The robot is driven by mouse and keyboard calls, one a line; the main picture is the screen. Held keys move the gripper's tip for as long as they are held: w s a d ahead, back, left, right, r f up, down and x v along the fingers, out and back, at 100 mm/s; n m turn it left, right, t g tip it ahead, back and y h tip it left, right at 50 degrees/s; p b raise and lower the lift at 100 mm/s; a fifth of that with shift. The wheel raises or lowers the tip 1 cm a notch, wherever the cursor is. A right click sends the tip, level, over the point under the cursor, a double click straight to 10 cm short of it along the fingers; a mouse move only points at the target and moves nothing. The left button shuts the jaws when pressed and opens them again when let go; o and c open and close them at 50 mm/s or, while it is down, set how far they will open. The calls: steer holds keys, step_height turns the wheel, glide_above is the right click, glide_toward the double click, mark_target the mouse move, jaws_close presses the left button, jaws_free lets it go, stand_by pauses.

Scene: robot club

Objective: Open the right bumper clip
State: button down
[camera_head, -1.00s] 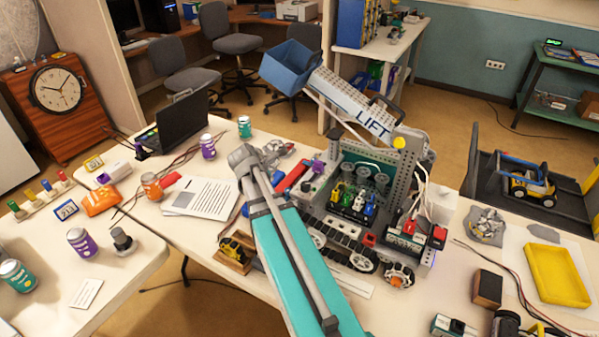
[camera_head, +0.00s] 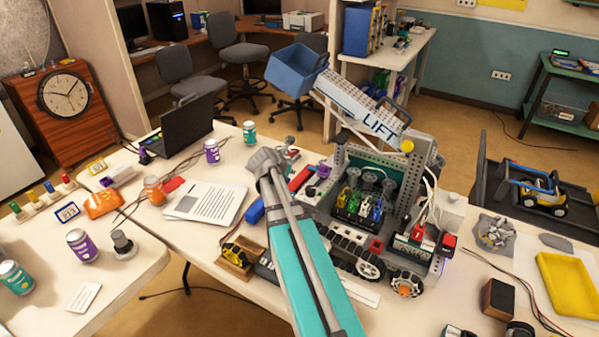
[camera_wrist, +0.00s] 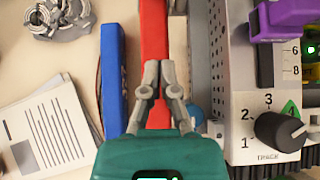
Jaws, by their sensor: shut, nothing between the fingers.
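The club robot with the LIFT arm (camera_head: 378,122) stands on the table. A long red bar (camera_head: 299,179) lies along its left side; I take it for the bumper but cannot be sure. It shows in the wrist view as a red strip (camera_wrist: 154,30), beside the perforated grey frame. My gripper (camera_wrist: 158,75) is shut and empty, with its fingertips over the red bar; I cannot tell whether they touch. In the head view my wrist hides most of the gripper. I cannot make out a clip for certain.
A blue bar (camera_wrist: 113,78) lies left of the red one. The black TRACK knob (camera_wrist: 280,131) and a purple part (camera_wrist: 283,18) are close on the right. Printed sheets (camera_head: 206,203) lie to the left. A grey clump (camera_wrist: 60,15) is at the top left.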

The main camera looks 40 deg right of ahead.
mark_target(310, 171)
steer(key=shift+b+x, duration=0.8)
steer(key=shift+x, duration=0.3)
steer(key=b+x, duration=0.5)
steer(key=x, duration=0.2)
steer(key=shift+d+f, duration=0.1)
steer(key=shift+f, duration=0.2)
steer(key=d, duration=0.1)
steer(key=w+d, duration=0.1)
steer(key=shift+w+d, duration=0.1)
steer(key=shift+d, duration=0.25)
steer(key=shift+w+d, duration=0.2)
steer(key=shift+d, duration=0.4)
